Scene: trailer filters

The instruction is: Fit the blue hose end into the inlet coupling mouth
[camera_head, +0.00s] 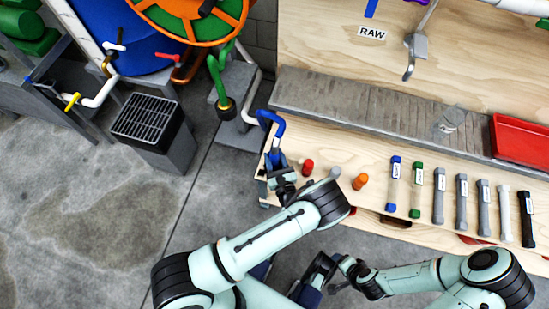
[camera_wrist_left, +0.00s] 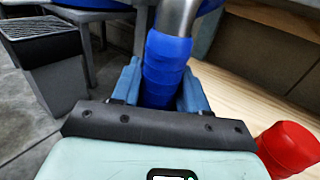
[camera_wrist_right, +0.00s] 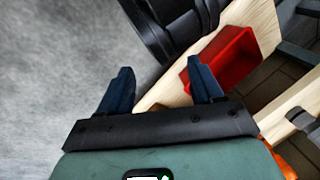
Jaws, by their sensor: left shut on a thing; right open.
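The blue hose (camera_head: 267,117) shows as a short blue curve at the bench's left end. My left gripper (camera_head: 277,161) is shut just below that curve. In the left wrist view, my left gripper (camera_wrist_left: 157,82) has its fingers on both sides of a blue sleeve (camera_wrist_left: 165,62), with a grey metal tube (camera_wrist_left: 178,15) rising from it. I cannot tell which fitting is the inlet coupling mouth, or whether the hose end touches it. My right gripper (camera_wrist_right: 160,80) is open and empty, away from the hose; in the head view it is small and dark (camera_head: 340,276).
Red (camera_head: 308,167), grey and orange caps stand on the bench right of my left gripper. Several tubes (camera_head: 416,190) lie farther right, near a red tray (camera_head: 520,140). A grated grey box (camera_head: 150,119) stands left. A red bin (camera_wrist_right: 228,58) shows near my right gripper.

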